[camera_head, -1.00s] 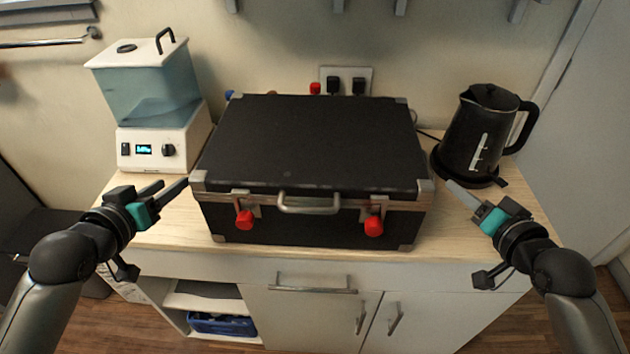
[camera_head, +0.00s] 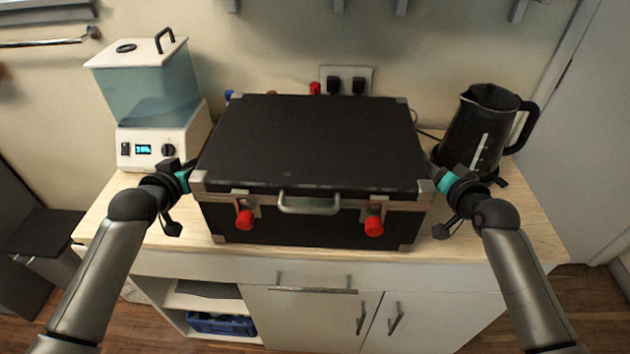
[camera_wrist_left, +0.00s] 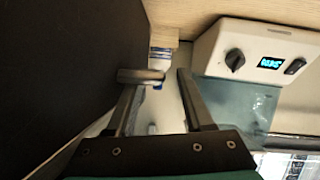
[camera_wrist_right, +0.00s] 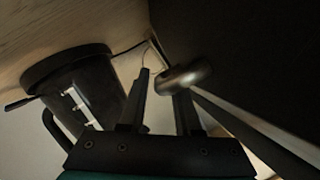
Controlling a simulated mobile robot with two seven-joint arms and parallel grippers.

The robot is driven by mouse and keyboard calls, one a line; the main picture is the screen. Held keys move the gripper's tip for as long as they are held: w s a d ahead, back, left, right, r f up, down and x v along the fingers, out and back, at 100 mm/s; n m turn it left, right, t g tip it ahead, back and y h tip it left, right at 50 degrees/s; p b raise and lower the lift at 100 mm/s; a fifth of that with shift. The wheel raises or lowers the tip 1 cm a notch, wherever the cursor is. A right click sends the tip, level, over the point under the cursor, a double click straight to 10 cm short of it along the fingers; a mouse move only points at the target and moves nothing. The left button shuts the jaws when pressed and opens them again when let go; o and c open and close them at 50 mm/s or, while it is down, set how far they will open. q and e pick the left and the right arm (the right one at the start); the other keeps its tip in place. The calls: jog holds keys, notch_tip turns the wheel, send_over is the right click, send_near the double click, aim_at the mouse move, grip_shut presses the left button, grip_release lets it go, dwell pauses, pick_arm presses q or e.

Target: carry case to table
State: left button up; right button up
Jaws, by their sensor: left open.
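The black case (camera_head: 315,145) with metal corners lies closed on the wooden-topped cabinet (camera_head: 480,235). Its grey front handle (camera_head: 308,204) sits between two red latches (camera_head: 244,219). My left gripper (camera_wrist_left: 157,78) is open beside the case's left side. A metal side handle (camera_wrist_left: 140,76) shows at one fingertip, not clearly between the fingers. My right gripper (camera_wrist_right: 160,82) is open and empty beside the right side. Another side handle (camera_wrist_right: 183,78) overlaps one of its fingertips. Whether either gripper touches a handle cannot be told. In the head view both sets of fingertips are largely hidden.
A white dispenser (camera_head: 150,95) with a bluish tank stands close behind my left gripper. A black kettle (camera_head: 478,130) stands close behind my right gripper. The wall with sockets (camera_head: 346,80) is behind the case. A strip of countertop in front is clear.

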pick_arm(q)
jog(key=shift+w+f, duration=0.1)
jog(key=shift+w, duration=0.1)
pick_arm(e)
jog(key=shift+w+f, duration=0.1)
jog(key=shift+w, duration=0.1)
pick_arm(q)
jog(key=c, duration=0.5)
pick_arm(e)
jog(key=c, duration=0.5)
pick_arm(q)
grip_shut()
pick_arm(e)
grip_shut()
